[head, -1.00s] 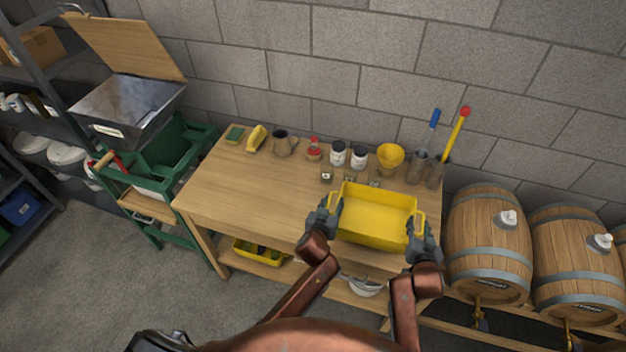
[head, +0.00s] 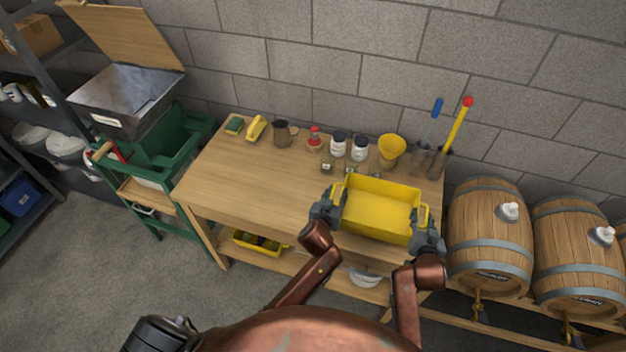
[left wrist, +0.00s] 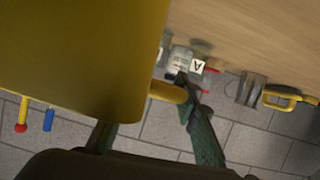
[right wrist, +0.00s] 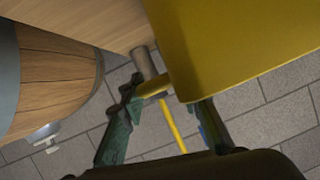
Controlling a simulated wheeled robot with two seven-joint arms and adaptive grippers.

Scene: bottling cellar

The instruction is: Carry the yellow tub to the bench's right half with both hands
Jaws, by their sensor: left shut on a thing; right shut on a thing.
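The yellow tub (head: 376,225) is upright and level-looking over the right half of the wooden bench (head: 245,190), close to its front edge. Whether its base touches the bench top is hidden. My left gripper (head: 328,205) is shut on the tub's left handle, and my right gripper (head: 428,238) is shut on its right handle. In the left wrist view the handle (left wrist: 167,92) sits between the fingers beside the tub wall (left wrist: 75,60). In the right wrist view the other handle (right wrist: 154,86) sits between the fingers. The tub looks empty.
Along the bench's back stand a sponge (head: 235,125), brush (head: 257,127), mug (head: 282,134), white-labelled jars (head: 338,144) and a yellow funnel (head: 391,151). Tools (head: 455,130) stand in holders behind the tub. Barrels (head: 490,240) adjoin the bench's right end. The bench's left half is mostly clear.

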